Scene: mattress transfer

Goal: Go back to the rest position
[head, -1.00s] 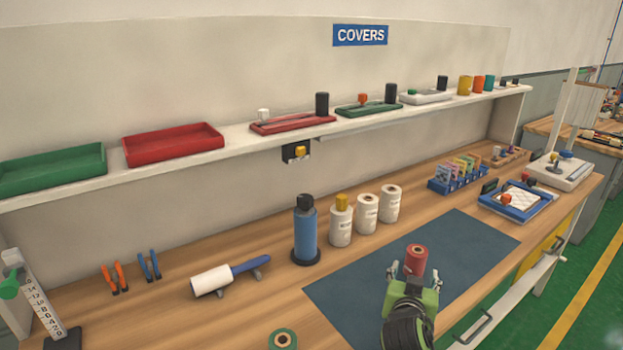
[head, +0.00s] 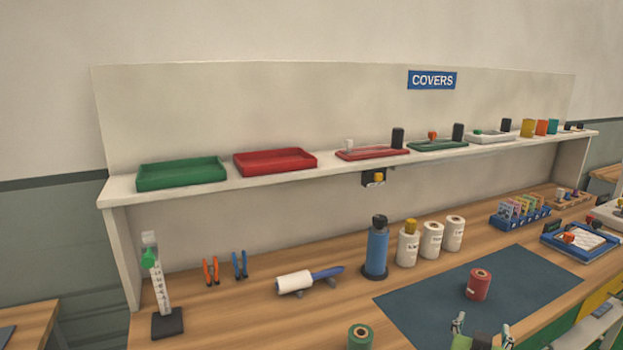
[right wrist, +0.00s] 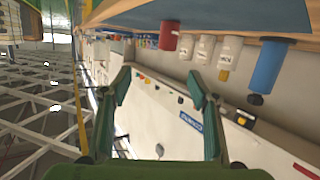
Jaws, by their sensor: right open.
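My right gripper (head: 481,332) shows at the bottom edge of the head view, in front of the dark blue mat (head: 425,298). Its two fingers are spread in the right wrist view (right wrist: 160,88), with nothing between them. A red roll (head: 478,285) stands upright on the mat, just beyond the gripper and apart from it. The red roll also shows in the right wrist view (right wrist: 169,35). My left gripper is in neither view.
A blue bottle (head: 376,250) and several white rolls (head: 432,240) stand behind the mat. A lint roller (head: 308,280), pliers (head: 240,265) and a green roll (head: 361,337) are on the bench's left. The shelf above holds a green tray (head: 181,173) and a red tray (head: 275,161).

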